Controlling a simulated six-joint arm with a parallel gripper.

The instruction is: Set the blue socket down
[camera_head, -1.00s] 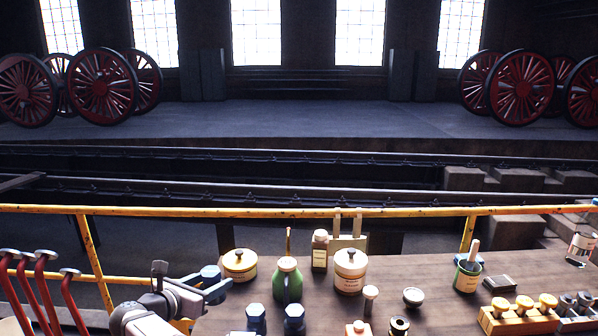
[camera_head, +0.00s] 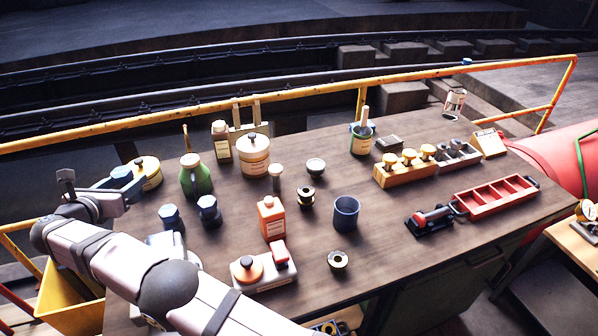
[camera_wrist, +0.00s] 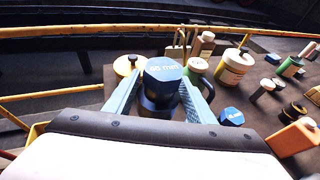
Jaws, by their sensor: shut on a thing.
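My gripper (camera_head: 128,188) is at the far left end of the workbench, just in front of a yellow-lidded tin. Its jaws are shut on a blue socket (camera_head: 122,175). In the wrist view my gripper (camera_wrist: 165,92) has one finger on each side of the socket (camera_wrist: 163,72), whose blue top faces the camera with a white size marking. The socket's lower part is dark and partly hidden, so I cannot tell whether it touches the bench. Two similar blue-topped sockets stand upright on the bench, one on the left (camera_head: 170,216) and one on the right (camera_head: 209,209).
The yellow-lidded tin (camera_head: 150,180), a green bottle (camera_head: 194,178) and a cream jar (camera_head: 255,158) stand near the held socket. An orange bottle (camera_head: 271,218) and a blue-grey cup (camera_head: 346,213) stand farther right. A yellow rail (camera_head: 300,93) runs behind the bench. Bare wood shows around the cup.

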